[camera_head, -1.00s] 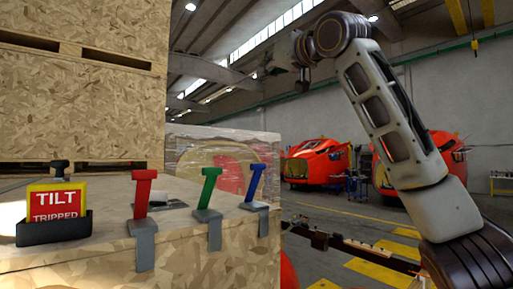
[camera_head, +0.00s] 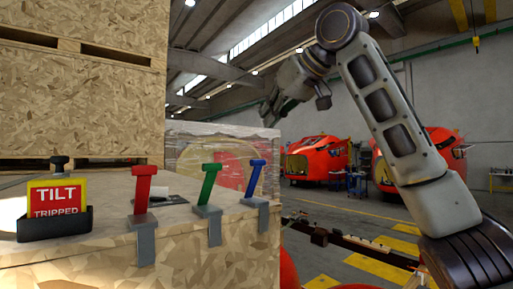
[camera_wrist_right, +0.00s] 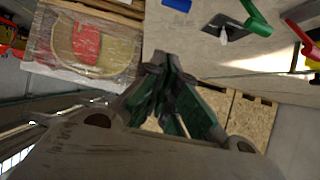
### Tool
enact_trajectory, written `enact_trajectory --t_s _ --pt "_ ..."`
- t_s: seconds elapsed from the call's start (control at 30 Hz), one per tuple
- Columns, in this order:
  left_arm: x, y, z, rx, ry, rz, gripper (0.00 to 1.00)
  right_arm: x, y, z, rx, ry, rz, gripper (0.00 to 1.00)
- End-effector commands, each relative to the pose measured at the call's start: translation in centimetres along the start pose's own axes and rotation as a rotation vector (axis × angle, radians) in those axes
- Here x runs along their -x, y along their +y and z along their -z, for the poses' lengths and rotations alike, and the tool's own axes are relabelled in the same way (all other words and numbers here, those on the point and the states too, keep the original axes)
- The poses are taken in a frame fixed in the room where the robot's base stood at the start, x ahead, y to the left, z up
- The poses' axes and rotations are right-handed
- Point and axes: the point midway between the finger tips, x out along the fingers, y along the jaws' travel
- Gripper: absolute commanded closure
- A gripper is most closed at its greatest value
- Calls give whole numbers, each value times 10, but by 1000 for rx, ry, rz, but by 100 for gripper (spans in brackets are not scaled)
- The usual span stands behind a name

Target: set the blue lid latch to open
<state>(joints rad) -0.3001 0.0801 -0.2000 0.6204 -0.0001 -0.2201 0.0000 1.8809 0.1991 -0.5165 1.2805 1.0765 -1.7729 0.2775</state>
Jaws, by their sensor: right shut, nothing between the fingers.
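The blue lid latch (camera_head: 256,178) is an upright, slightly tilted lever on a grey bracket (camera_head: 262,214), at the right end of the wooden crate's lid (camera_head: 240,208). Part of the blue latch shows at the top edge of the right wrist view (camera_wrist_right: 177,4). My right gripper (camera_head: 268,118) is above the blue latch in the picture, pointing down and left, apart from it. In the right wrist view its fingertips (camera_wrist_right: 168,62) are together and empty. My left gripper is not in view.
A green latch (camera_head: 209,184) and a red latch (camera_head: 142,188) stand to the left on the same crate. A yellow and red tilt indicator (camera_head: 57,199) sits at far left. Tall stacked crates (camera_head: 80,110) rise behind. A wrapped pallet (camera_head: 222,158) stands behind the latches.

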Motion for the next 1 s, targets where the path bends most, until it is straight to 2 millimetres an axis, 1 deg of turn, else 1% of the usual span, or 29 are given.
enact_trajectory --t_s 0.27,0.47,0.67,1.0 --pt "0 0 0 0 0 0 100 -2 0 0 -1 1 0 100" --pt "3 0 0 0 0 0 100 -12 0 1 -1 1 0 100" --pt "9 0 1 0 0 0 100 -34 0 1 -2 0 0 100" --pt "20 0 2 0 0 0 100 -78 0 2 -1 0 1 100"
